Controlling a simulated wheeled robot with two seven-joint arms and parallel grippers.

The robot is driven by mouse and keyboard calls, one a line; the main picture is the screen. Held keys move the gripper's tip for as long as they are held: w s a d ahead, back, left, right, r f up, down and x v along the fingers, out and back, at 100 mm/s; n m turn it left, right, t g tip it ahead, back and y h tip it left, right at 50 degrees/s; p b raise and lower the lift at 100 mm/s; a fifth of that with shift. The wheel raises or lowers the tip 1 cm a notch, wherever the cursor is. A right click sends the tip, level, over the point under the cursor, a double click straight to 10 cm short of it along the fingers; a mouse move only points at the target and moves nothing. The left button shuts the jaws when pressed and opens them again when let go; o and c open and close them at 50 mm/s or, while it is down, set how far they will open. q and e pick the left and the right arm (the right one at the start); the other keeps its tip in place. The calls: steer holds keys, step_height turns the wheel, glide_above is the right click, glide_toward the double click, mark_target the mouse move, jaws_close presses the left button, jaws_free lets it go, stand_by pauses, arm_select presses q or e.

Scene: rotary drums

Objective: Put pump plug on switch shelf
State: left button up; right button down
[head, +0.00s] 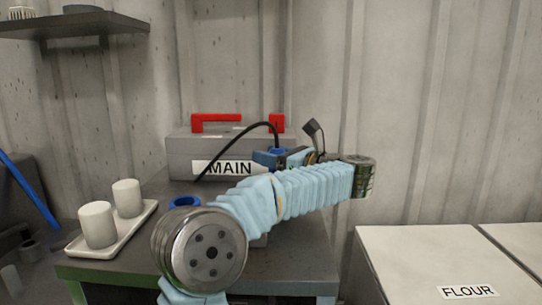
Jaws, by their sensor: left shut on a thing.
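My left arm crosses the middle of the head view in a light blue sleeve. Its gripper (284,157) is in front of the right end of a grey box, partly hidden by the arm. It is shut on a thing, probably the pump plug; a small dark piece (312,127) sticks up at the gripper. A black cable (240,131) arches from the table side up and down to the gripper. The grey box (188,147) carries a MAIN label and two red handle-like parts. A dark wall shelf (85,26) is at the upper left. I cannot tell which is the switch shelf.
A white tray (69,248) with two white cylinders (98,225) stands at the left of the dark table (300,262). A blue ring (185,202) lies behind my elbow. A pale bin (400,245) labelled FLOUR stands at the right. The air above it is free.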

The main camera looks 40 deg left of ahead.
arm_select(q)
steer(key=shift+f, duration=0.15)
steer(key=o, duration=1.1)
steer(key=shift+r, duration=0.2)
steer(key=d+b, duration=0.1)
steer(key=d, duration=0.2)
steer(key=d+b, duration=0.1)
steer(key=d, duration=0.3)
steer(key=d+b, duration=0.1)
steer(key=d, duration=0.3)
steer(key=shift+w+f, duration=0.15)
steer(key=shift+w, duration=0.25)
steer(key=shift+d+b, duration=0.35)
steer(key=shift+d, duration=0.2)
